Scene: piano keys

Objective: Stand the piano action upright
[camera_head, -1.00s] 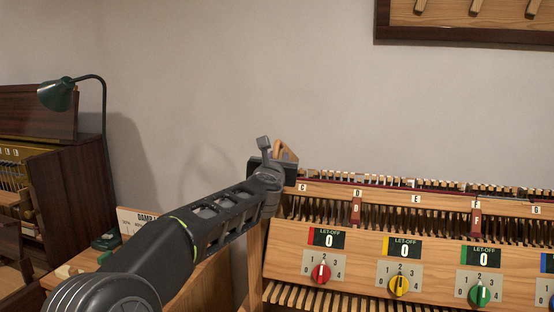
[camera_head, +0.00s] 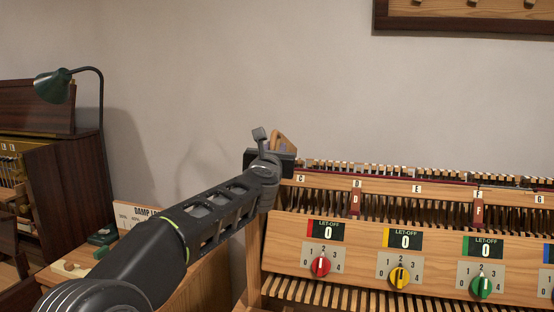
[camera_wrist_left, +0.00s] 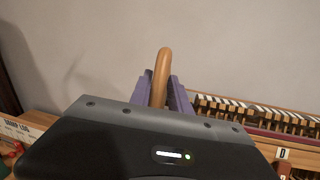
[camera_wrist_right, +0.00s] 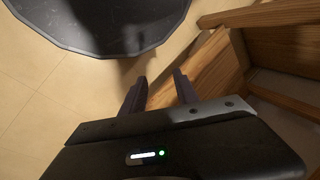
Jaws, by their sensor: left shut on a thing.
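The piano action (camera_head: 400,187) is a long rail with rows of wooden hammers and lettered tags, set above the let-off panel. It looks roughly upright, but its exact tilt is unclear. My left gripper (camera_head: 275,152) is at its left end. In the left wrist view my left gripper (camera_wrist_left: 160,88) is shut on a curved wooden handle (camera_wrist_left: 162,70), which rises between its purple fingers. Where the handle meets the action is hidden. My right gripper (camera_wrist_right: 160,77) shows only in the right wrist view, low down, its fingers apart near a wooden post (camera_wrist_right: 208,72).
The wooden panel below carries red (camera_head: 320,266), yellow (camera_head: 400,278) and green (camera_head: 481,288) knobs, with keys beneath. A green lamp (camera_head: 52,86) and dark cabinet (camera_head: 80,185) stand at the left. A dark round base (camera_wrist_right: 100,20) is on the floor.

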